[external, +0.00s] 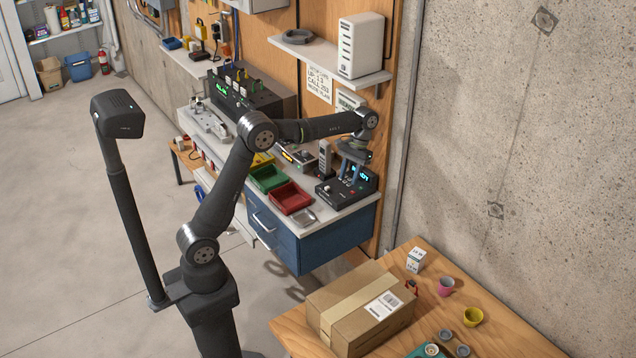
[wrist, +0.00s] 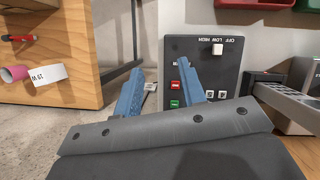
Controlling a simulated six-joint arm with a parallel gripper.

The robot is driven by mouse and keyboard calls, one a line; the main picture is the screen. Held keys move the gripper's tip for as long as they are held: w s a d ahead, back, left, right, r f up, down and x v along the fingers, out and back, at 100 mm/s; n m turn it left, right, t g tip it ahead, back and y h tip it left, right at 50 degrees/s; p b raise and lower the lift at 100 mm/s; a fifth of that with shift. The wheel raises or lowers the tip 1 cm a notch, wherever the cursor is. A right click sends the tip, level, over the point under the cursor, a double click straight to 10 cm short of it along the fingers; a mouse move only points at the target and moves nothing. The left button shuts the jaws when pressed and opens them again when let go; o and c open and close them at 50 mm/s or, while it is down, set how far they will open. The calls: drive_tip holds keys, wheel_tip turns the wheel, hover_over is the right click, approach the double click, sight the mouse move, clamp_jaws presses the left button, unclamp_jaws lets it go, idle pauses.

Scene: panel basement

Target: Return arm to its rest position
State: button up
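My arm (external: 222,190) reaches from its base over the workbench. My gripper (external: 350,172) points down at the dark control box (external: 338,192) at the bench's right end. In the wrist view my gripper (wrist: 159,67) shows two blue fingers spread apart with nothing between them. Beyond them is the control box's face (wrist: 202,79), with a pale switch knob (wrist: 217,49) under OFF, LOW, HIGH lettering, seen upside down, and red and green buttons. Whether the fingers touch the box cannot be told.
A shelf (external: 330,62) with a white unit (external: 360,45) hangs above the arm. A cardboard box (external: 350,310) and cups stand on a wooden table at front right.

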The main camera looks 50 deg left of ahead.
drive_tip(key=shift+m+y, duration=0.3)
drive_tip(key=shift+m, duration=0.5)
drive_tip(key=shift+s+a+r, duration=0.2)
drive_tip(key=shift+a, duration=0.55)
drive_tip(key=shift+s+a+r, duration=0.15)
drive_tip(key=shift+a+r, duration=0.1)
drive_tip(key=shift+a, duration=0.5)
drive_tip(key=shift+s+a+r, duration=0.2)
drive_tip(key=shift+a, duration=0.55)
drive_tip(key=o, duration=1.3)
drive_tip(key=shift+o, duration=0.4)
drive_tip(key=w+d+t, duration=0.1)
drive_tip(key=w+d, duration=0.1)
drive_tip(key=d, duration=1)
drive_tip(key=shift+w+d+y, duration=0.2)
drive_tip(key=shift+d+y, duration=0.2)
drive_tip(key=m+t, duration=0.1)
drive_tip(key=t, duration=0.2)
approach(414, 282)
drive_tip(key=f, duration=0.3)
drive_tip(key=shift+s+a+f, duration=0.15)
drive_tip(key=shift+a+f, duration=0.05)
drive_tip(key=shift+r, duration=0.1)
wheel_tip(414, 282, up, 10)
